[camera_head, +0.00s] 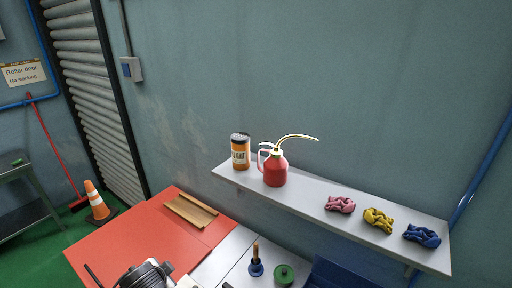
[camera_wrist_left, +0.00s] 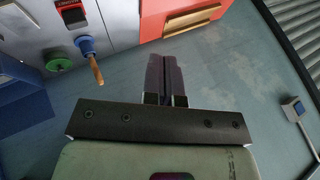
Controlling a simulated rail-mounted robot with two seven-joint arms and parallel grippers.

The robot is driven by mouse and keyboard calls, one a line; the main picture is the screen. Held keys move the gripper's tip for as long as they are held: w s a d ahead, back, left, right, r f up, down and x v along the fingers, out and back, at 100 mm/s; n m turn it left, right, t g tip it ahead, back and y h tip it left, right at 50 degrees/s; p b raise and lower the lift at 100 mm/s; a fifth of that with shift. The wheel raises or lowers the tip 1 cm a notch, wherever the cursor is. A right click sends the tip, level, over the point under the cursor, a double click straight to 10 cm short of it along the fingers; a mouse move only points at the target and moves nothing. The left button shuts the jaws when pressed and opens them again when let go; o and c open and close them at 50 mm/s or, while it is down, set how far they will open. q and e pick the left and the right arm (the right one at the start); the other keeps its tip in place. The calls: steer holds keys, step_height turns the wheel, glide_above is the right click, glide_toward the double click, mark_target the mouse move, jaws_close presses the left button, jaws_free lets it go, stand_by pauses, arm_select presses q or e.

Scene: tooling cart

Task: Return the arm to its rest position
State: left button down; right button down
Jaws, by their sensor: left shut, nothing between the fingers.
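My left gripper (camera_wrist_left: 166,62) shows in the left wrist view. Its two dark fingers are together with nothing between them, and they point toward the top of the picture. The blue-green wall (camera_wrist_left: 215,75) lies behind them. The fingers are apart from the cart's red top (camera_wrist_left: 152,28), which is beyond their tips. In the head view I cannot make out either gripper. My right gripper is in neither view.
The grey shelf (camera_head: 312,200) holds an orange can (camera_head: 240,152), a red oil can (camera_head: 275,170) and pink (camera_head: 340,204), yellow (camera_head: 378,220) and blue (camera_head: 422,236) bundles. A wooden tray (camera_head: 191,211) lies on the red top. An orange cone (camera_head: 98,204) stands on the floor.

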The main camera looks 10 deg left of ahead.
arm_select(q)
steer(key=s+d+r+n+t+h, duration=0.1)
steer(key=s+d+r+t+h, duration=0.15)
steer(key=s+d, duration=0.7)
steer(key=s+f+n+g, duration=0.25)
steer(key=s+f, duration=0.45)
steer(key=s, duration=0.5)
steer(key=s+f+n+g, duration=0.2)
steer(key=s+f+g, duration=0.1)
steer(key=s+f, duration=0.65)
steer(key=w+r+p+v, duration=0.1)
steer(key=w+p+v, duration=0.2)
steer(key=p+v, duration=1.2)
steer(key=shift+s+a+r, duration=0.2)
steer(key=shift+a+r, duration=0.15)
steer(key=shift+r, duration=0.35)
steer(key=shift+m+h, duration=0.25)
steer(key=c, duration=1.8)
jaws_free()
